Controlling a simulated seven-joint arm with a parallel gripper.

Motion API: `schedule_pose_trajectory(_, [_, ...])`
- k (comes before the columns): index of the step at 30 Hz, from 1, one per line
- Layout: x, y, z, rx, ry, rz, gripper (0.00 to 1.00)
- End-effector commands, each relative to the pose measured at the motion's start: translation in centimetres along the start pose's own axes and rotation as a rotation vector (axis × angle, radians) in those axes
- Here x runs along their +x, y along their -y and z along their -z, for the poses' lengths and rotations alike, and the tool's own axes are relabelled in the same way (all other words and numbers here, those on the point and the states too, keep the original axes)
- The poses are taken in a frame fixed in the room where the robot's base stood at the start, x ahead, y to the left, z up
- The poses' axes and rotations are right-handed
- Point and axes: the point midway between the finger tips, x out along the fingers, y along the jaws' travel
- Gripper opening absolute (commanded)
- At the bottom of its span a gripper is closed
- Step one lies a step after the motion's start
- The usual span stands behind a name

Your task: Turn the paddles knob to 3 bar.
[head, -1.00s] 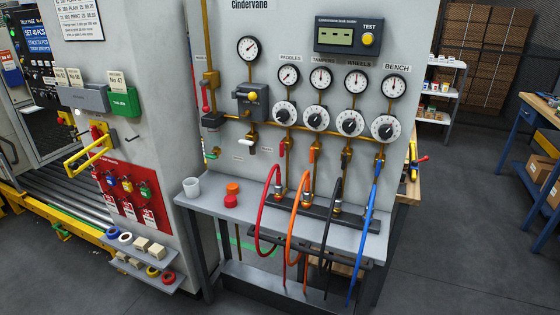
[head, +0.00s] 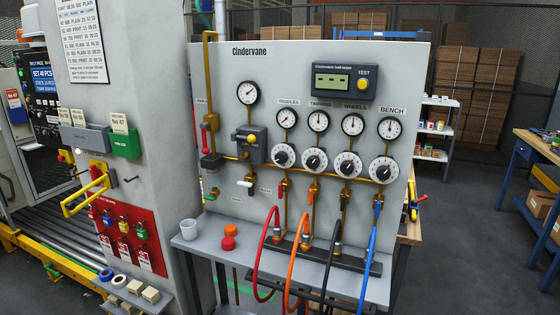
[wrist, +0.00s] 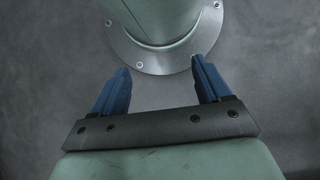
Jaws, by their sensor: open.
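The paddles knob (head: 284,155), a black dial with a white scale ring, is the leftmost of several knobs in a row on the grey Cindervane panel (head: 330,52). The small label above its column looks like paddles. Its pointer setting is too small to read. The paddles gauge (head: 287,117), round and white-faced, sits just above it; its reading cannot be made out. My gripper (wrist: 160,70) shows only in the wrist view, open, with nothing between its blue fingers.
Neighbouring knobs for tampers (head: 314,160), wheels (head: 348,164) and bench (head: 384,169) sit close to the right. Red (head: 267,255), orange and other hoses hang below.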

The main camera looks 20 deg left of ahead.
Motion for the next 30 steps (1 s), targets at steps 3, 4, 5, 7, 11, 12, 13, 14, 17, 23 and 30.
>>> schedule_pose_trajectory(3, [-0.1, 0.8, 0.1, -0.033, -0.002, -0.022, 0.72])
schedule_pose_trajectory(4, [-0.3, 1.1, 0.2, -0.044, -0.007, -0.029, 0.72])
schedule_pose_trajectory(5, [-0.7, 1.4, 0.5, -0.056, -0.014, -0.037, 0.72])
schedule_pose_trajectory(7, [-1.9, 2.3, 1.3, -0.088, -0.04, -0.057, 0.72])
schedule_pose_trajectory(11, [-4.9, 4.6, 3.4, -0.153, -0.103, -0.091, 0.72])
schedule_pose_trajectory(12, [-5.8, 5.3, 4.0, -0.171, -0.123, -0.1, 0.72])
schedule_pose_trajectory(13, [-6.6, 6.0, 4.5, -0.185, -0.139, -0.106, 0.72])
schedule_pose_trajectory(14, [-7.3, 6.5, 4.9, -0.199, -0.154, -0.112, 0.72])
schedule_pose_trajectory(17, [-9.8, 8.7, 6.4, -0.244, -0.205, -0.129, 0.72])
schedule_pose_trajectory(23, [-14.9, 13.6, 8.9, -0.332, -0.305, -0.155, 0.72])
schedule_pose_trajectory(30, [-21.3, 20.1, 10.9, -0.436, -0.427, -0.186, 0.72])
